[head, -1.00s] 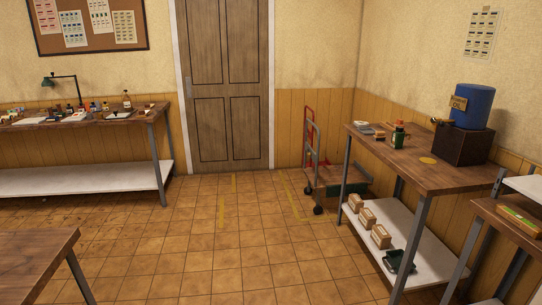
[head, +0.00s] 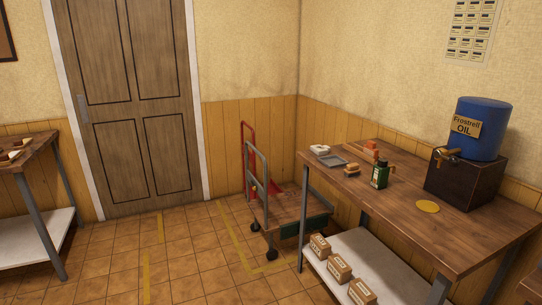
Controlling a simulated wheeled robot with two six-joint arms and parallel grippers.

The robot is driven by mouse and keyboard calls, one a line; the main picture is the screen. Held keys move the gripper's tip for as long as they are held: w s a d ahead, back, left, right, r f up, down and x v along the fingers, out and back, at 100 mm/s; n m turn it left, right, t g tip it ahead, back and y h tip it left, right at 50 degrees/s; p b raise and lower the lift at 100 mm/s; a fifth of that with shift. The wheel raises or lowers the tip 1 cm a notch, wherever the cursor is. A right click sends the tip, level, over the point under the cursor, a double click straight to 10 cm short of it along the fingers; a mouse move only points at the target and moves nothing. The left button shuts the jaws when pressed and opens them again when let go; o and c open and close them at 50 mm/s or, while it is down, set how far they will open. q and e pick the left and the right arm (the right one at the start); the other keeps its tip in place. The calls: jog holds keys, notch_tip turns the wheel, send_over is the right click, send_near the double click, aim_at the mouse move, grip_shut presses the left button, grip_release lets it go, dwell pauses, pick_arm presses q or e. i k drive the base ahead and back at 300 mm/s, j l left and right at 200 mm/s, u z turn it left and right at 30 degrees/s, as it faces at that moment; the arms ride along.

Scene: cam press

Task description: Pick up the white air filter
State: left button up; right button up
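A small white item (head: 320,149) lies at the far left corner of the wooden table on the right in the head view. It is too small to tell whether it is the white air filter. Neither of my grippers is in view.
Floor (head: 195,265) at left is clear.

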aim_at(320, 150)
jog(key=i+u, duration=0.1)
jog(key=i, duration=0.75)
jog(key=i+l, duration=0.1)
jog(key=i, duration=0.8)
jog(key=j+u, duration=0.05)
